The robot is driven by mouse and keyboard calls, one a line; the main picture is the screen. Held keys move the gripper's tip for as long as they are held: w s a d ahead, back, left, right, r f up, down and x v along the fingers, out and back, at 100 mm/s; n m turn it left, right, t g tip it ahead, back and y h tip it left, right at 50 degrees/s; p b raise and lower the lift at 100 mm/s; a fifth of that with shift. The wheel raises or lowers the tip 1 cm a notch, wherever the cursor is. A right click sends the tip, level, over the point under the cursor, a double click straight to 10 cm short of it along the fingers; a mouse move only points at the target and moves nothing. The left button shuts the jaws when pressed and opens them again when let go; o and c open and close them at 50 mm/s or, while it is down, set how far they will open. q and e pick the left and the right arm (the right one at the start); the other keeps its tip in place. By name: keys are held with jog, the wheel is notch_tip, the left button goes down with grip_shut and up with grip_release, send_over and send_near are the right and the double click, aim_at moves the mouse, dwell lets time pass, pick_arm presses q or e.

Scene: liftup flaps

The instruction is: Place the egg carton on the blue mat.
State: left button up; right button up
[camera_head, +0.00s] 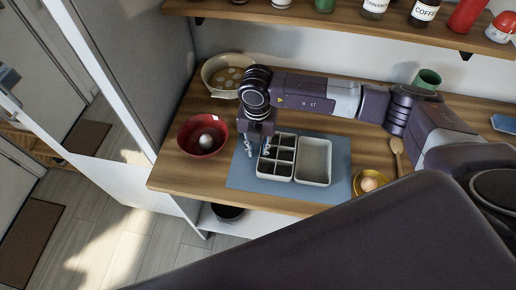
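The egg carton (276,172) is an open grey-white tray with a dark divided compartment half on the left and a shallow lid half on the right. It lies flat on the blue mat (243,176), with mat showing around it. No eggs can be made out in its compartments. My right gripper (257,149) points down at the carton's upper left edge. Its two fingers are spread, one over the mat and one by the carton's edge; whether they touch the carton I cannot tell. My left gripper is not in view.
A red bowl (190,140) with a white egg (206,141) stands left of the mat. A yellow dish (358,190) holds a brown egg (369,184) to its right. A wooden spoon (397,150), a beige pot (210,75) and a green cup (427,79) are also on the counter.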

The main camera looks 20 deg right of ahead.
jog(key=shift+r, duration=0.4)
notch_tip(320, 180, up, 12)
jog(key=b, duration=0.3)
jog(key=shift+f+b, duration=0.2)
jog(key=shift+b, duration=0.1)
